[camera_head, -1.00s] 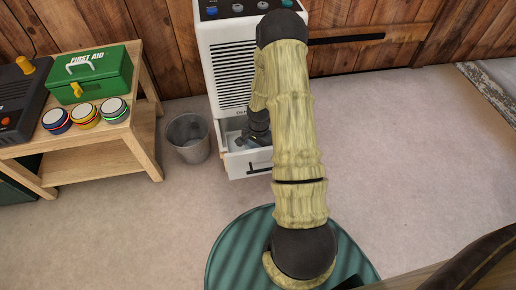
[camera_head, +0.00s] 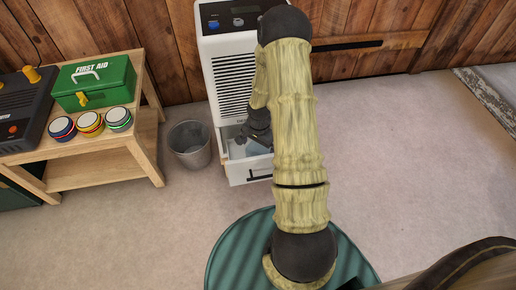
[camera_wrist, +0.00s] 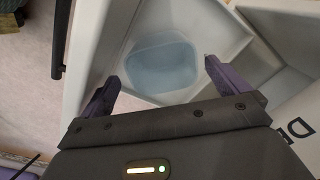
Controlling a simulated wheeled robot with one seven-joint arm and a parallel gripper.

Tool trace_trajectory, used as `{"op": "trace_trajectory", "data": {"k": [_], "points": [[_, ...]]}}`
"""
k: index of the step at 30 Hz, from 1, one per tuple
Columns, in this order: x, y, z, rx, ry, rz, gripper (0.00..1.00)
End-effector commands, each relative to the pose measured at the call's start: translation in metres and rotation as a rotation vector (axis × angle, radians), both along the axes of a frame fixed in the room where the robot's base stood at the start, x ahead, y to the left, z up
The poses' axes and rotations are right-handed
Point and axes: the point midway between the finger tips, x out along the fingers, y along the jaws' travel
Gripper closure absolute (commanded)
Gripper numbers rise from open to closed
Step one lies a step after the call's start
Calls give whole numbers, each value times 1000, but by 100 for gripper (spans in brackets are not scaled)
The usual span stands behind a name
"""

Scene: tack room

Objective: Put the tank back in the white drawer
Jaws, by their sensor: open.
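The white drawer (camera_head: 247,178) is pulled open at the base of a white appliance. In the wrist view its pale wall (camera_wrist: 213,20) and floor show around a translucent light-blue tank (camera_wrist: 160,68). The tank appears to sit inside the drawer; its full outline and contact with the floor are hard to tell. My gripper (camera_wrist: 162,72) is open, its two dark purple fingers apart on either side of the tank's near part, not visibly touching it. In the head view my gripper (camera_head: 241,140) reaches down over the drawer, and my arm hides its right part.
The white appliance (camera_head: 228,75) stands against the wood wall. A grey bin (camera_head: 189,146) is close to the drawer's left. A wooden table (camera_head: 105,160) with a green first aid box (camera_head: 93,83) stands further left. Carpet at right is clear.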

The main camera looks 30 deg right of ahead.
Motion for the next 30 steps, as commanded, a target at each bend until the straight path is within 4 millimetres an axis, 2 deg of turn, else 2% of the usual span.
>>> {"op": "trace_trajectory", "data": {"k": [1, 3, 9, 13, 30], "points": [[0, 0, 17, -1, 0, -1, 0], [-1, -1, 31, -1, 0, -1, 0], [-1, -1, 61, 0, 0, 0, 0], [-2, -1, 67, 0, 1, 0, 0], [-2, -1, 66, 0, 0, 1, 0]]}}
